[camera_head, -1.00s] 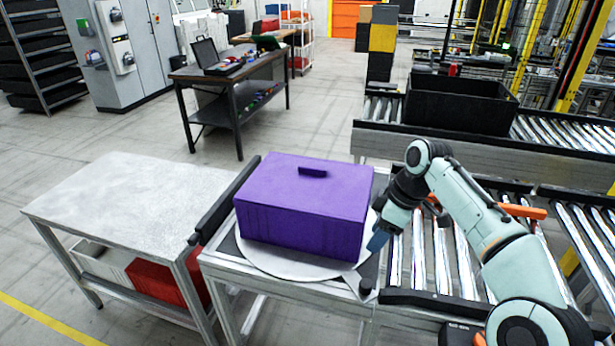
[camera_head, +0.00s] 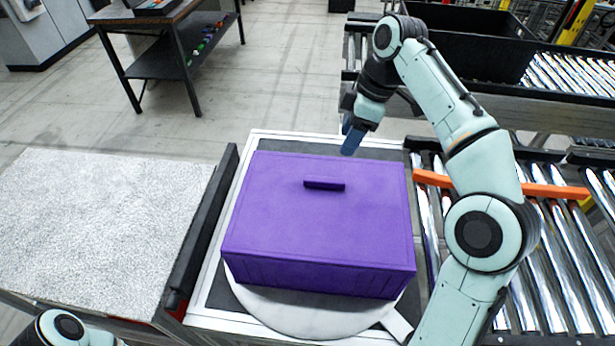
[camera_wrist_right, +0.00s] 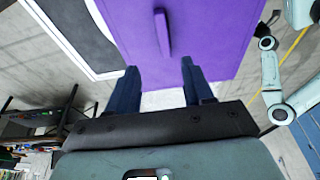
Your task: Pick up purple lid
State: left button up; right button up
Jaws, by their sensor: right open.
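The purple lid (camera_head: 300,210) lies flat on top of a purple box (camera_head: 310,277). A small raised handle (camera_head: 324,184) stands near the middle of the lid. My right gripper (camera_head: 350,142) is above the lid's far edge, behind and a little right of the handle, pointing down. In the right wrist view my right gripper (camera_wrist_right: 157,75) shows two dark blue fingers apart with nothing between them. The lid (camera_wrist_right: 205,30) and its handle (camera_wrist_right: 162,32) lie beyond the fingertips there. Of my left arm only a link shows at the bottom left corner; its gripper is out of view.
The box stands on a round white plate (camera_head: 310,318) on a framed stand. A grey table (camera_head: 100,220) is at the left, with a black rail (camera_head: 205,230) between. Roller conveyors with an orange bar (camera_head: 545,191) are at the right. A black crate (camera_head: 480,45) is at the back.

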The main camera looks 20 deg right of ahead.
jog(key=b, duration=0.2)
send_over(325, 179)
jog(key=s+d, duration=0.2)
notch_tip(325, 179, down, 7)
jog(key=shift+w+d+f, duration=0.15)
jog(key=shift+w+f+b, duration=0.3)
jog(key=shift+w+f, duration=0.05)
jog(key=shift+f, duration=0.1)
jog(key=x, duration=0.2)
jog(key=a+b+x, duration=0.1)
jog(key=x, duration=0.1)
jog(key=shift+f, duration=0.25)
pick_arm(q)
jog(key=s+f, duration=0.4)
jog(key=shift+s+f, duration=0.15)
jog(key=shift+f, duration=0.15)
pick_arm(e)
jog(key=shift+w+r, duration=0.1)
grip_shut()
